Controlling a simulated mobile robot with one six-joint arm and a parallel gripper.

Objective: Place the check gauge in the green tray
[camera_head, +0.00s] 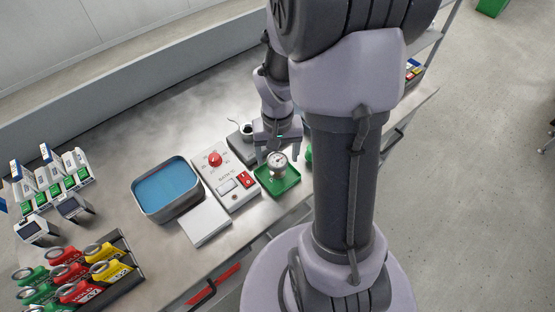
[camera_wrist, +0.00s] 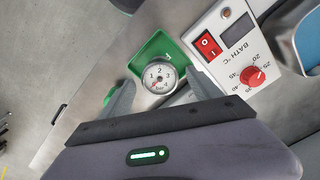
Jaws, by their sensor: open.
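The check gauge (camera_head: 277,160) has a round white dial and a metal body. It appears to stand upright in the green tray (camera_head: 290,184) on the bench. The wrist view shows the gauge dial (camera_wrist: 158,76) face-on, with the green tray (camera_wrist: 148,50) around and behind it. My gripper (camera_head: 279,150) is open, right by the gauge, on its far side in the head view. In the wrist view its two fingers lie on either side of the dial, apparently with gaps. The gauge's lower part is partly hidden there.
The white bath control box (camera_head: 226,176) with a red knob and red switch stands directly left of the tray. A blue bath (camera_head: 167,187) and a white plate (camera_head: 206,221) lie farther left. Some green thing (camera_head: 309,155) shows beside my arm. The bench's front edge is close to the tray.

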